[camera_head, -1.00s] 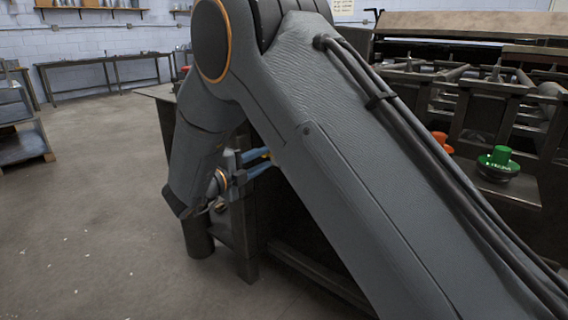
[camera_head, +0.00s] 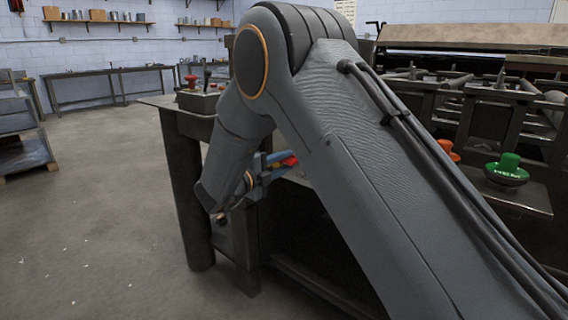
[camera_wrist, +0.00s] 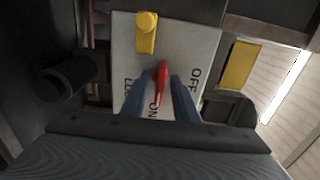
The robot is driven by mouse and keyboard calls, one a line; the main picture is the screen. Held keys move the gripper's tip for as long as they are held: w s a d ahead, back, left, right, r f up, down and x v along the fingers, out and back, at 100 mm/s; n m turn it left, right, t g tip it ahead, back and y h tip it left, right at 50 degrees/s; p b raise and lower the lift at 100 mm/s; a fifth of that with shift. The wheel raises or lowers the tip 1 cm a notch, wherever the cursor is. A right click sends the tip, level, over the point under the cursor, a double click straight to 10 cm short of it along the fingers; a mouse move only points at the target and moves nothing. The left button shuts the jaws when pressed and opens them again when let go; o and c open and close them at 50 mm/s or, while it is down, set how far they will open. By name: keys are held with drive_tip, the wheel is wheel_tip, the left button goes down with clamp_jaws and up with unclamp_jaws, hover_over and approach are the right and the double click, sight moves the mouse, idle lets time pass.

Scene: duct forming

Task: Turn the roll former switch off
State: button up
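The roll former switch is a red lever (camera_wrist: 160,84) on a pale plate (camera_wrist: 205,42) in the wrist view. The plate reads OFF on the right and ON at the lower edge, and the lever's narrow end points toward ON. My gripper (camera_wrist: 159,88) has its two blue fingers apart, one on each side of the lever, with a gap visible; whether either finger touches it I cannot tell. In the head view my gripper (camera_head: 279,164) is at the machine's side, with red showing at its fingertips; my arm hides much of the machine.
A yellow knob (camera_wrist: 146,32) sits above the lever on the plate. A black cylinder (camera_wrist: 66,78) juts out at left. In the head view a green button (camera_head: 507,169) and an orange-red button (camera_head: 448,150) are right of my arm. Open floor (camera_head: 95,200) lies left.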

clamp_jaws()
drive_tip(key=n+p, duration=0.2)
drive_tip(key=p, duration=0.1)
drive_tip(key=shift+d+r+n, duration=0.1)
drive_tip(key=shift+r+n, duration=0.1)
drive_tip(key=shift+n, duration=0.1)
drive_tip(key=n+p, duration=0.8)
drive_tip(key=n, duration=0.2)
drive_tip(key=shift+n+p, duration=0.35)
drive_tip(key=shift+n, duration=0.05)
drive_tip(key=shift+w+n+p, duration=0.1)
drive_tip(key=shift+n+p, duration=0.85)
drive_tip(key=shift+n, duration=1.25)
